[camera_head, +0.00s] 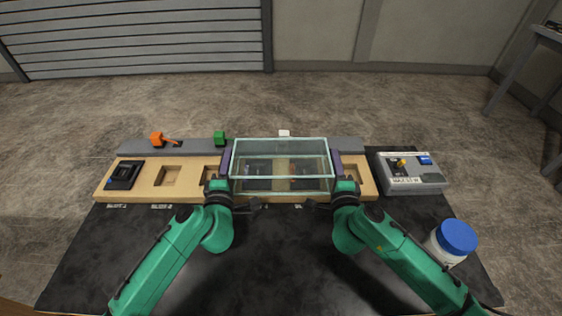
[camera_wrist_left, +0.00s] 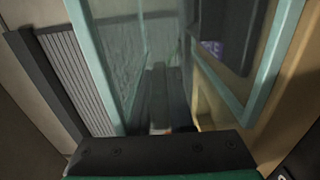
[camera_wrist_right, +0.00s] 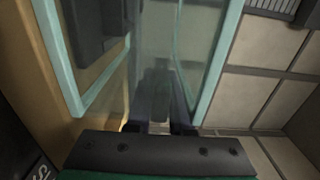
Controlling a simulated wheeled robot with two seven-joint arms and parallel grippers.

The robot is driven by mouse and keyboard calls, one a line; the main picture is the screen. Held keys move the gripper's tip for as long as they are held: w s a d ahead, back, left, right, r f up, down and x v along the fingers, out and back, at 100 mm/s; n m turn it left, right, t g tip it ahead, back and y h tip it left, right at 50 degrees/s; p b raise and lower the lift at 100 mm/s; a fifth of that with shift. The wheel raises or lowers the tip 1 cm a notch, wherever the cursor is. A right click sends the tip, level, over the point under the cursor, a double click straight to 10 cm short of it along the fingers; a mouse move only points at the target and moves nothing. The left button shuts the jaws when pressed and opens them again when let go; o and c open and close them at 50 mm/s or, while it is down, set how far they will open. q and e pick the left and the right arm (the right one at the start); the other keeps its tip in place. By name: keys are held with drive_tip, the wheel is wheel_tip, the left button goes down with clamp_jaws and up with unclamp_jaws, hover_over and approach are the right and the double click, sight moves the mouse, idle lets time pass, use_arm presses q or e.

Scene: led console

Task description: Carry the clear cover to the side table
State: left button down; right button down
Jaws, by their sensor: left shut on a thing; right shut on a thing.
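The clear cover (camera_head: 282,146) is a see-through box with pale teal edges, in the middle of the head view over the wooden console board (camera_head: 140,193). My left gripper (camera_head: 226,165) is shut on its left side, where a purple handle shows. My right gripper (camera_head: 338,167) is shut on its right side at another purple handle. The cover also fills the left wrist view (camera_wrist_left: 90,60) and the right wrist view (camera_wrist_right: 60,65). It looks level. I cannot tell whether it touches the board. Dim parts show through it. A grey table (camera_head: 548,34), partly cut off, stands at the far right.
A grey strip behind the board carries an orange block (camera_head: 157,139), a green block (camera_head: 220,138) and a white block (camera_head: 284,133). A black switch (camera_head: 124,175) sits at the left. A grey control box (camera_head: 425,180) and a blue-capped jar (camera_head: 455,241) stand right.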

idle(0.6)
